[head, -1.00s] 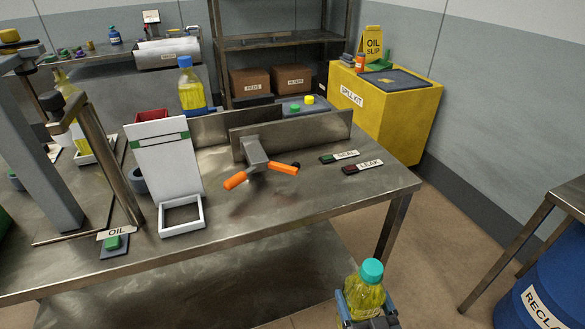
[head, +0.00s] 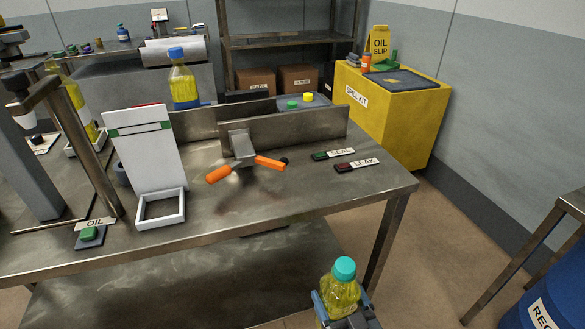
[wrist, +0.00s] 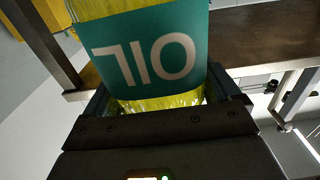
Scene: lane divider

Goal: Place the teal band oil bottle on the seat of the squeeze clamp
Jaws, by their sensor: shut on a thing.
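The teal band oil bottle (head: 339,290) has a teal cap and yellow oil inside. My gripper (head: 341,305) is shut on it, in front of the steel table's front edge and lower than its top. In the wrist view, the bottle's teal band (wrist: 150,47) with the word OIL fills the space between my fingers; the lettering is upside down. The squeeze clamp (head: 243,150), with two spread orange handles, stands on the table in front of a metal plate, apart from the bottle. I cannot clearly make out its seat.
The steel table (head: 300,195) carries a white board with a square frame (head: 160,208) at left. SEAL (head: 334,154) and LEAK (head: 357,165) tags lie at right. Metal divider plates (head: 290,130) stand behind the clamp, with a blue-capped bottle (head: 182,82) beyond. A blue drum (head: 550,300) stands at right.

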